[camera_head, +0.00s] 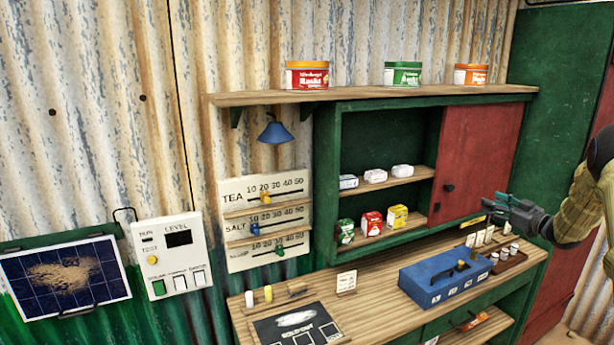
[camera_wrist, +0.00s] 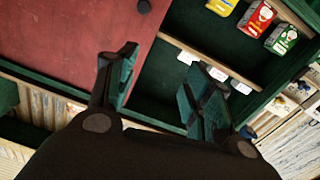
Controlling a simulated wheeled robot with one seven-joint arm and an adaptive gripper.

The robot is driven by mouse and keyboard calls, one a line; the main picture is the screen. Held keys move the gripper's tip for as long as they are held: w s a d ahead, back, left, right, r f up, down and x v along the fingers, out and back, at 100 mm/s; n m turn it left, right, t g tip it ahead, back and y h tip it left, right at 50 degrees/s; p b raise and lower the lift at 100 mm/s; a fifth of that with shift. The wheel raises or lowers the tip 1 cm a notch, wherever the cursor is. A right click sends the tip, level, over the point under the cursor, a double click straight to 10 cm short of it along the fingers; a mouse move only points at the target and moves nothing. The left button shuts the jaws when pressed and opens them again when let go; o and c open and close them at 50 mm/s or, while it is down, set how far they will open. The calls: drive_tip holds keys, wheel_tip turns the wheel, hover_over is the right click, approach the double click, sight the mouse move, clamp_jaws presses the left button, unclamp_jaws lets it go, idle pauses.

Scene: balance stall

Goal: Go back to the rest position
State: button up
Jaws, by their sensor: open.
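My gripper (camera_head: 503,207) is at the right of the head view, in front of the red sliding door (camera_head: 478,150) of the green wall cabinet (camera_head: 327,165). In the wrist view, my gripper (camera_wrist: 165,85) has its two fingers spread apart with nothing between them. The wrist picture is turned over, with the red door (camera_wrist: 70,40) at left and the open cabinet shelves at right. No object touches the fingers. My arm comes in from the right edge of the head view.
Three tins, one a green tin (camera_head: 403,73), stand on the top shelf (camera_head: 350,97). Small packets, such as a red packet (camera_head: 371,223), fill the cabinet shelves. A blue box (camera_head: 445,280) and a black board (camera_head: 297,328) lie on the wooden counter (camera_head: 375,312). A control panel (camera_head: 172,257) hangs left.

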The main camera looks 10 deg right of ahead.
drive_tip(key=s+a+f+m+g+h, duration=0.15)
drive_tip(key=a+f+m, duration=0.25)
drive_tip(key=a+f, duration=1.4)
drive_tip(key=s+a+f+m+g+h, duration=0.1)
drive_tip(key=s+a+f+g, duration=0.1)
drive_tip(key=s+a+f, duration=0.45)
drive_tip(key=s+a+f+g+h, duration=0.1)
drive_tip(key=s+a+f+g, duration=0.25)
drive_tip(key=a+f, duration=0.55)
drive_tip(key=s+a+f+g, duration=0.2)
drive_tip(key=s+a+f, duration=0.45)
drive_tip(key=s, duration=0.45)
drive_tip(key=s+a+f+g, duration=0.3)
drive_tip(key=s+a+f, duration=0.35)
drive_tip(key=s, duration=0.45)
drive_tip(key=s+a+f+g, duration=0.1)
drive_tip(key=s+a+g, duration=0.25)
drive_tip(key=s, duration=0.85)
drive_tip(key=s+a+f+g, duration=0.15)
drive_tip(key=s+a, duration=0.25)
drive_tip(key=s, duration=0.9)
wheel_tip(320, 180, down, 8)
drive_tip(key=b, duration=1)
drive_tip(key=shift+w+f, duration=0.2)
drive_tip(key=shift+w, duration=0.25)
drive_tip(key=shift+h, duration=0.25)
